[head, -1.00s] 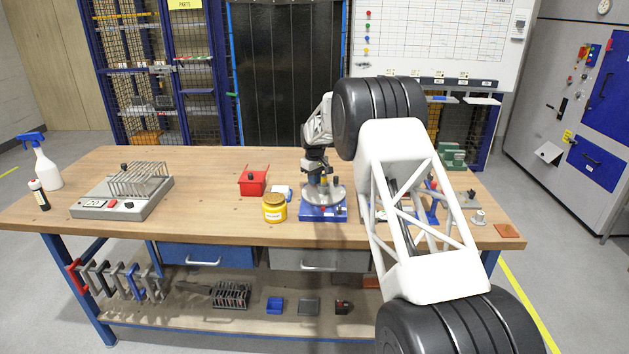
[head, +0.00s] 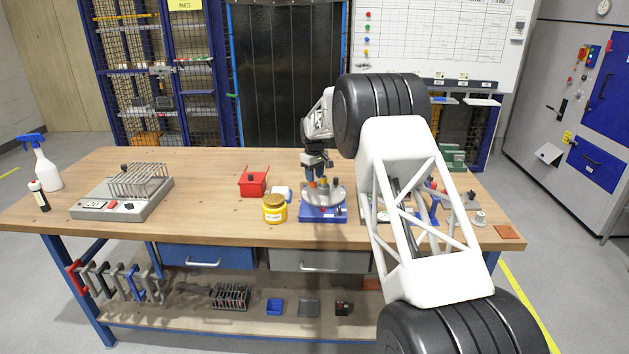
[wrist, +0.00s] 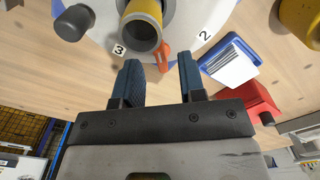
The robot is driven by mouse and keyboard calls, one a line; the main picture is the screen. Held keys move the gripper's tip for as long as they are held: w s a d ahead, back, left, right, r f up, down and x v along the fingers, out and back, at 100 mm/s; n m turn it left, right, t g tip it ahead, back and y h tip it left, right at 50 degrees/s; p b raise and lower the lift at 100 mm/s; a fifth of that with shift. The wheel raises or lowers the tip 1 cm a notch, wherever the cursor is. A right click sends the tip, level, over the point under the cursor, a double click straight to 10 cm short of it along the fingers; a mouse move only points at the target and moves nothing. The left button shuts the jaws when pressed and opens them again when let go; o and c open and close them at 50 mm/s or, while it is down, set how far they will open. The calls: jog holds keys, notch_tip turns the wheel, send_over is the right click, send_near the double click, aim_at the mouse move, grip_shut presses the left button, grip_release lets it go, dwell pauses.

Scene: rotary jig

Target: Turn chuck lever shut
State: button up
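The rotary jig has a blue base (head: 322,214) and a round grey turntable (head: 340,196) on the workbench. In the wrist view the pale turntable (wrist: 108,22) bears printed numbers 2 and 3. In the head view my gripper (head: 316,180) is above the turntable.
A black knob (wrist: 74,23) is at the turntable's left edge in the wrist view. A yellow jar (head: 274,209), a red bin (head: 252,183) and a blue-and-white box (head: 282,192) are left of the jig.

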aim_at(316, 188)
jog(key=shift+r, duration=2.6)
jog(key=s+d+r+m, duration=0.1)
jog(key=s+d+r, duration=0.5)
jog(key=s, duration=0.5)
jog(key=s+d+r+m+t, duration=0.15)
jog(key=s+d+r, duration=0.25)
jog(key=s+r, duration=0.55)
jog(key=s+d+r+m, duration=0.2)
jog(key=s+d+r, duration=0.35)
jog(key=s, duration=0.75)
jog(key=s+d+m, duration=0.1)
jog(key=s+d, duration=0.2)
jog(key=s, duration=0.8)
jog(key=s+d+m, duration=0.1)
jog(key=s+d, duration=0.1)
jog(key=s, duration=0.9)
jog(key=s+d+f, duration=0.1)
jog(key=s+f, duration=0.1)
jog(key=s, duration=0.4)
jog(key=s+d+f+m, duration=0.1)
jog(key=s+f, duration=0.2)
jog(key=s, duration=0.4)
jog(key=s+d+f+m+t, duration=0.1)
jog(key=s+f, duration=0.1)
jog(key=s, duration=0.5)
jog(key=shift+f, duration=0.3)
